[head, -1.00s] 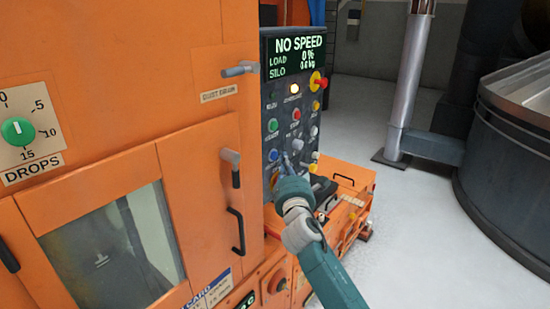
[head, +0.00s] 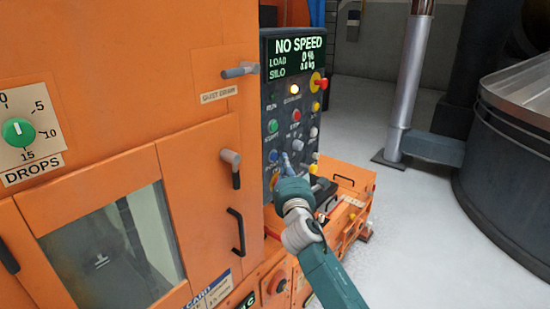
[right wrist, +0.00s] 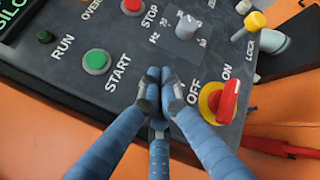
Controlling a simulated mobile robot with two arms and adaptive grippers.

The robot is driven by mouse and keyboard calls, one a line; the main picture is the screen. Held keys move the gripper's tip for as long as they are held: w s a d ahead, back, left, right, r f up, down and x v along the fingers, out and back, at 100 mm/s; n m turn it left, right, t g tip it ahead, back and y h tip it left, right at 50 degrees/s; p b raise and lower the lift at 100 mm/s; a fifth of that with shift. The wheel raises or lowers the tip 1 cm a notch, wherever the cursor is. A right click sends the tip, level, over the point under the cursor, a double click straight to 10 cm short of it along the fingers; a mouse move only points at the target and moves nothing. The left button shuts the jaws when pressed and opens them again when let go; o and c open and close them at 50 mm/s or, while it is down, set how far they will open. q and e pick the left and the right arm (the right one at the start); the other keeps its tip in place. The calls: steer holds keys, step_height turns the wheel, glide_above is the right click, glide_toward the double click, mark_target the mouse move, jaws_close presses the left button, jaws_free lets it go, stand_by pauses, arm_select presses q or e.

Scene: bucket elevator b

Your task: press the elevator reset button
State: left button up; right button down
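The dark control panel (head: 305,160) stands on the side of the orange machine. A blue button (head: 273,155) sits in its left column below the green START button (head: 273,125); its label is too small to read, so I cannot tell if it is the reset button. My right gripper (head: 289,163) is close in front of the lower panel. In the right wrist view its fingers (right wrist: 161,88) are together, with nothing seen between them. They cover the panel beyond START (right wrist: 96,61), and contact cannot be told. My left gripper is not in view.
A red rotary switch (right wrist: 226,101) on a yellow base is right of the fingers. A grey Hz knob (right wrist: 186,27) and red STOP button (right wrist: 132,5) are above. Machine handles (head: 236,229) stick out left of my arm. Open floor (head: 420,225) lies right.

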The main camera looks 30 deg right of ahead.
steer(key=shift+w+a, duration=0.1)
steer(key=shift+w, duration=0.05)
steer(key=shift+w+a, duration=0.1)
steer(key=shift+w, duration=0.15)
steer(key=shift+w+a, duration=0.15)
steer(key=shift+w, duration=0.2)
stand_by(0.8)
steer(key=shift+s, duration=0.1)
steer(key=shift+s+d+p, duration=0.3)
steer(key=shift+s+p, duration=0.05)
steer(key=shift+s, duration=0.3)
steer(key=s, duration=0.1)
steer(key=s+d+p, duration=0.1)
steer(key=s, duration=0.1)
steer(key=s+d+p, duration=0.1)
steer(key=shift+s, duration=0.35)
